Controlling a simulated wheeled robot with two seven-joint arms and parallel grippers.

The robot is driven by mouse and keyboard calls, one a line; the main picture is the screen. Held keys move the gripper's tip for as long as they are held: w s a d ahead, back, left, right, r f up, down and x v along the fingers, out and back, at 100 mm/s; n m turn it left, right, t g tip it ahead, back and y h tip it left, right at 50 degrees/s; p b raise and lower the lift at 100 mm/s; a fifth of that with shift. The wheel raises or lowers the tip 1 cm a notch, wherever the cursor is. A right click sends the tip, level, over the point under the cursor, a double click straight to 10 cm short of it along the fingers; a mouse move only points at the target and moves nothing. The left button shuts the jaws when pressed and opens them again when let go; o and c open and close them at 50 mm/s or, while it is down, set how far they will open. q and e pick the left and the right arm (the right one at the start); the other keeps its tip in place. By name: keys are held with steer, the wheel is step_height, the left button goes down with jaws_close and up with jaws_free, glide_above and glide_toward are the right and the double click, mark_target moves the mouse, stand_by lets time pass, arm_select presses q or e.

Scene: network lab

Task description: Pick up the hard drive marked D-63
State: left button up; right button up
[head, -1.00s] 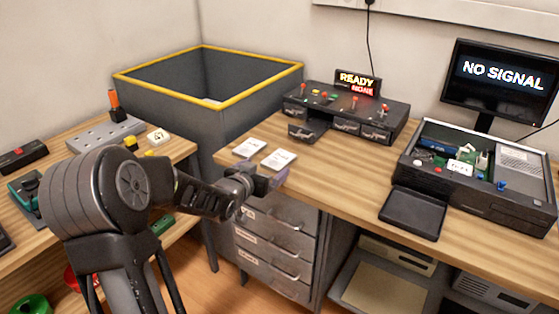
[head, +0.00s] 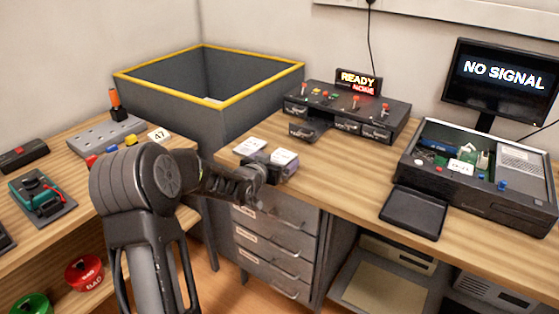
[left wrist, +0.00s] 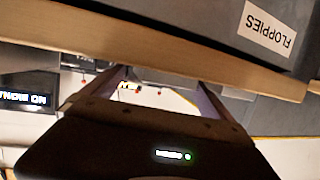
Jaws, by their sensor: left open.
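Two small drives with white labels lie on the wooden desk near its front left corner: one at the left (head: 249,146), and one to its right (head: 284,155). Their print is too small to read, so I cannot tell which is D-63. My left gripper (head: 273,168) is open at the desk's front edge, close to the right-hand drive and partly covering it. I cannot tell whether it touches that drive. In the left wrist view the two fingers of my left gripper (left wrist: 165,85) stand apart below the desk edge, with no drive clearly visible between them. My right gripper is not in view.
Drawers stand under the desk edge (left wrist: 150,32), one labelled FLOPPIES (left wrist: 269,28). A switch box (head: 350,112), an open computer case (head: 480,175) and a black tray (head: 412,212) stand on the desk. A grey bin with yellow rim (head: 210,102) stands behind.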

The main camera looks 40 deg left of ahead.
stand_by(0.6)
arm_select(q)
steer(key=c, duration=1.9)
